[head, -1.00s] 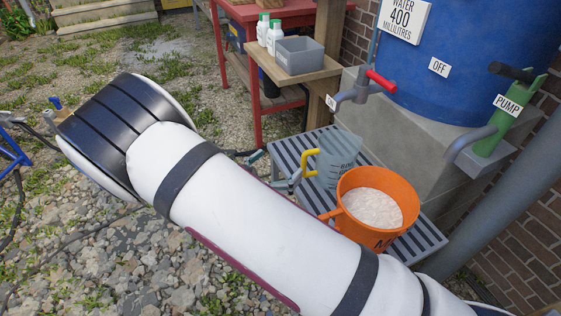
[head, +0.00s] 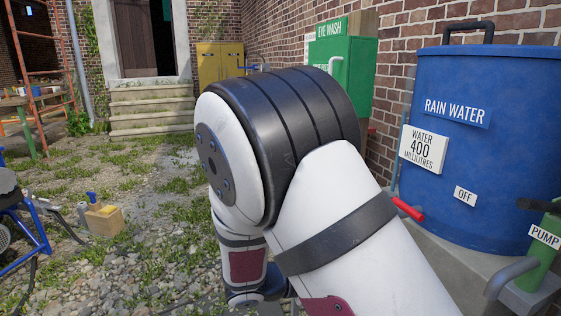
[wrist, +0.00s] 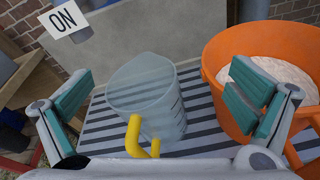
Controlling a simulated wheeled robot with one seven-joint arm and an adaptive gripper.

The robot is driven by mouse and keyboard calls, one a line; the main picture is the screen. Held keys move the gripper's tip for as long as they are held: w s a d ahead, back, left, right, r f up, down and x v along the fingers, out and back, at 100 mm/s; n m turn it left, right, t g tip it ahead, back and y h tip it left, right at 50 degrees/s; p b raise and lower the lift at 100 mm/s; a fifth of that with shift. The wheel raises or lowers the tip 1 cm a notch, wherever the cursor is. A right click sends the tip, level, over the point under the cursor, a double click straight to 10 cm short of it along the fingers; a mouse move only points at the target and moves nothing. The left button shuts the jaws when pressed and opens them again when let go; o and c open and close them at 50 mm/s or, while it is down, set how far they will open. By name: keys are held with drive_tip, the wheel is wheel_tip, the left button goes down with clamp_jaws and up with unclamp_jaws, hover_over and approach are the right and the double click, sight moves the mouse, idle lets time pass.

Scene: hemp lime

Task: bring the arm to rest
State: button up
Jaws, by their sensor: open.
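My gripper (wrist: 157,100) shows in the wrist view with its two teal-padded fingers wide apart. It is open and nothing is between the pads. A clear measuring jug (wrist: 150,90) with a yellow handle stands on the slatted grate beyond the fingers, in the gap between them as seen from the wrist. The orange bucket (wrist: 212,62) with pale powder is to the right, partly behind the right finger. In the head view my arm fills the middle and hides the gripper, the jug and the bucket.
A blue rain water barrel (head: 490,150) stands at the right, with a red-handled tap (head: 408,209) and a green pump (head: 545,250). A green eye wash cabinet (head: 345,75) is on the brick wall. The slatted grate (wrist: 95,125) lies below my gripper.

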drive_tip(key=s+d+r+m+g+y, duration=0.3)
drive_tip(key=s+d+r+m+g, duration=0.15)
drive_tip(key=s, duration=0.35)
drive_tip(key=s+d+r+m+g+y, duration=0.3)
drive_tip(key=s+d+r+m, duration=0.25)
drive_tip(key=s, duration=0.35)
drive_tip(key=s+a+r+m+t+y, duration=0.1)
drive_tip(key=s+a+m+t+y, duration=0.2)
drive_tip(key=s, duration=0.5)
drive_tip(key=s+a+r+m+y, duration=0.2)
drive_tip(key=s+a+m+y, duration=0.3)
drive_tip(key=s, duration=0.3)
wheel_tip(320, 180, up, 28)
drive_tip(key=d+t+p, duration=0.2)
drive_tip(key=t+p, duration=0.2)
drive_tip(key=p, duration=2.3)
drive_tip(key=shift+y, duration=0.3)
drive_tip(key=shift+r, duration=0.1)
drive_tip(key=shift+c, duration=0.6)
